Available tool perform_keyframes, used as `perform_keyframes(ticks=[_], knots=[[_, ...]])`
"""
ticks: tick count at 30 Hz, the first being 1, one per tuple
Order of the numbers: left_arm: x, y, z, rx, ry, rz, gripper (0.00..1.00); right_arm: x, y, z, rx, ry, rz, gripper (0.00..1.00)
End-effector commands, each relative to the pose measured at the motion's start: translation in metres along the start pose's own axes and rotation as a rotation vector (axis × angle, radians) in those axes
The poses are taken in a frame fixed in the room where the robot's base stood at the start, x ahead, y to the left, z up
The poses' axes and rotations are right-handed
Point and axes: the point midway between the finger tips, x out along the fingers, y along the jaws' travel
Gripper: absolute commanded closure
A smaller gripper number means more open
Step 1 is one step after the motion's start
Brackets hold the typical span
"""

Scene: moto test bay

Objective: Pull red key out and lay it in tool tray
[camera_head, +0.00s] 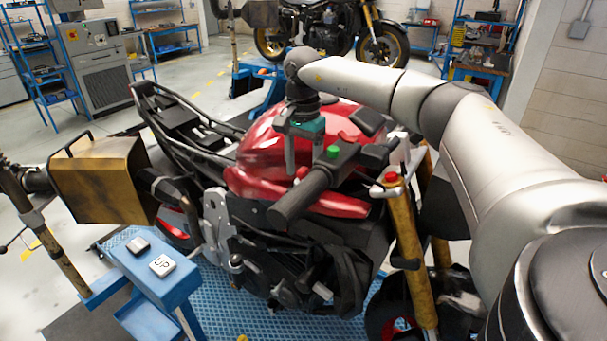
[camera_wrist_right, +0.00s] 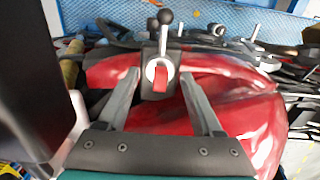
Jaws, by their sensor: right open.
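The red key (camera_wrist_right: 161,82) shows in the right wrist view inside a pale ring on a dark mount at the front of the red tank (camera_wrist_right: 225,107). It appears to be seated in the ring. My right gripper (camera_wrist_right: 160,77) is open, with one finger on each side of the key in this view; I cannot tell whether they touch it. In the head view my right gripper (camera_head: 302,163) points down over the motorcycle (camera_head: 300,240), behind the handlebar grip, and partly hides the key area. I cannot make out a tool tray for certain. My left gripper is not in view.
A handlebar with a black grip (camera_head: 300,197) and green button crosses close to my right gripper. A ball-topped lever (camera_wrist_right: 165,22) stands beyond the key. A blue pedestal (camera_head: 160,287) with an UP button stands at the lower left, beside a brass-coloured box (camera_head: 105,180).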

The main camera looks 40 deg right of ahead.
Motion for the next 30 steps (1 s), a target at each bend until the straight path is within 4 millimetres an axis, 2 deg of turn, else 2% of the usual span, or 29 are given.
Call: perform_keyframes(ticks=[12, 30], knots=[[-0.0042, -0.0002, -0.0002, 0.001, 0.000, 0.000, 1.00, 0.0001, 0.0000, 0.0002, 0.000, 0.000, 0.000, 0.34], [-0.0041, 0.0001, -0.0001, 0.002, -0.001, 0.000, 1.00, -0.0002, 0.0000, 0.0000, 0.000, 0.000, 0.000, 1.00]])
